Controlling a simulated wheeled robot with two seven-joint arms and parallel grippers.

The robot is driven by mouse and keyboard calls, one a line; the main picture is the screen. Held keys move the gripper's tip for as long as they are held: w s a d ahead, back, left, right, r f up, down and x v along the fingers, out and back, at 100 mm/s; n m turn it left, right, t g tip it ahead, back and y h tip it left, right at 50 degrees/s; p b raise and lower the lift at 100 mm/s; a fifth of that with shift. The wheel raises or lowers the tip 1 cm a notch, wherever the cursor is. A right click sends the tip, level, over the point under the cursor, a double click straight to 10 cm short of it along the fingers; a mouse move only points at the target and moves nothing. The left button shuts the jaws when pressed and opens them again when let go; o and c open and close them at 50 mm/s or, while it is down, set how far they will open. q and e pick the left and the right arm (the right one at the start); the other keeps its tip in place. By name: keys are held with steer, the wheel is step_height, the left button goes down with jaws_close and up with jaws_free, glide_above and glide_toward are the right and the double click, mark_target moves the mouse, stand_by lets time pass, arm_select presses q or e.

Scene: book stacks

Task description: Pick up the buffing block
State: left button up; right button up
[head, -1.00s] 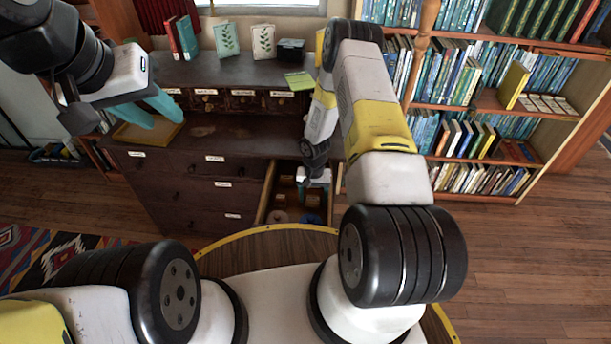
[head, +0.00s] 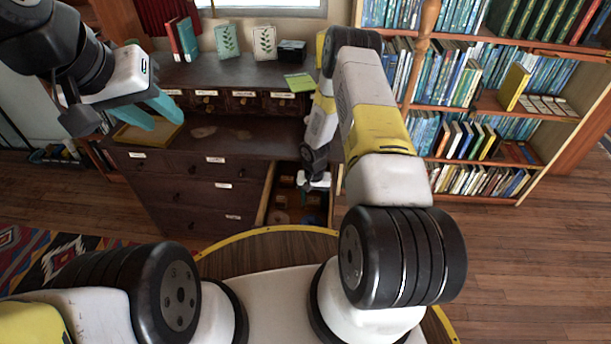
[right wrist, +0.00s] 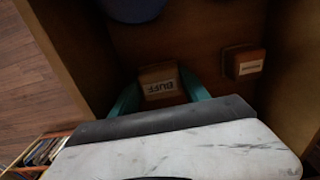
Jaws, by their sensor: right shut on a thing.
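The buffing block (right wrist: 160,86) is a small brown block with a pale label reading BUFF, inside an open drawer in the right wrist view. My right gripper (right wrist: 163,92) has its teal fingers on both sides of the block and is shut on it. In the head view the right gripper (head: 312,192) reaches down into the open drawer (head: 268,192), and the block is not clearly visible there. My left gripper (head: 164,122) is open and empty, with its teal fingers apart above a tray on the dark cabinet.
A second labelled brown block (right wrist: 244,64) lies to the right in the drawer. A blue round item (right wrist: 132,8) is at the top. Drawer walls stand close on both sides. The dark cabinet (head: 240,140) holds books and cards on top; a bookcase (head: 470,112) stands right.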

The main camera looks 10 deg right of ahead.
mark_target(313, 199)
step_height(313, 199, up, 18)
steer(key=shift+f, duration=0.15)
stand_by(0.4)
